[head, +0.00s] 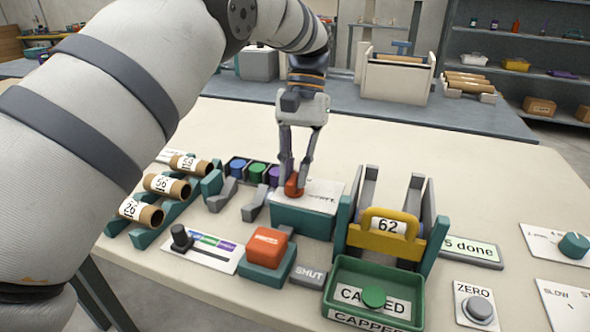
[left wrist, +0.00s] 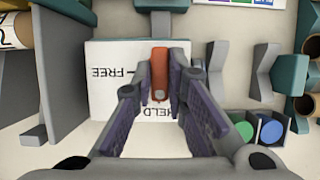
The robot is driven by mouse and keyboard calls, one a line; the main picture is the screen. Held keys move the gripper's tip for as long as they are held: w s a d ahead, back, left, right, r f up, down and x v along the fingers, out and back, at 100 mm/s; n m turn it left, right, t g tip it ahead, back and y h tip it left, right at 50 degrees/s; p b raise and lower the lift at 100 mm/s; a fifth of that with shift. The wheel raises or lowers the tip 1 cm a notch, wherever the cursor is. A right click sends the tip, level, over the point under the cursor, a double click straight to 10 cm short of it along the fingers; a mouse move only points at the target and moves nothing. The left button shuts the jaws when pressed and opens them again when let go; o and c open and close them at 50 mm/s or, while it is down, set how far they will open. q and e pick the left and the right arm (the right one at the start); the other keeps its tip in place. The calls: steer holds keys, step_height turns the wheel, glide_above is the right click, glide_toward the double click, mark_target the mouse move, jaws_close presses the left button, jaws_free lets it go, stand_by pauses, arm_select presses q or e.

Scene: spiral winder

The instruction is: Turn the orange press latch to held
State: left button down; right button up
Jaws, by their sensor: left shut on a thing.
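The orange press latch (head: 293,185) is a small orange knob on top of a teal box (head: 304,219) with a white label plate (head: 322,196). My left gripper (head: 295,181) reaches down from above and is shut on the latch. In the left wrist view the orange latch (left wrist: 160,75) sits between the two fingers (left wrist: 160,92). The white plate there carries the words FREE and HELD, seen upside down. The latch lies between these words, its rounded end near HELD. The fingers partly cover the plate. My right gripper does not show.
An orange block (head: 268,245) on a teal base stands in front of the latch box. Cardboard tubes (head: 166,186) lie on racks at left. Bare table lies behind the latch box.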

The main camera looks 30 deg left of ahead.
mark_target(294, 175)
arm_select(q)
steer(key=shift+s+f, duration=0.1)
steer(key=shift+f, duration=0.15)
steer(key=c, duration=1.6)
jaws_free()
steer(key=shift+r, duration=0.1)
step_height(294, 175, up, 10)
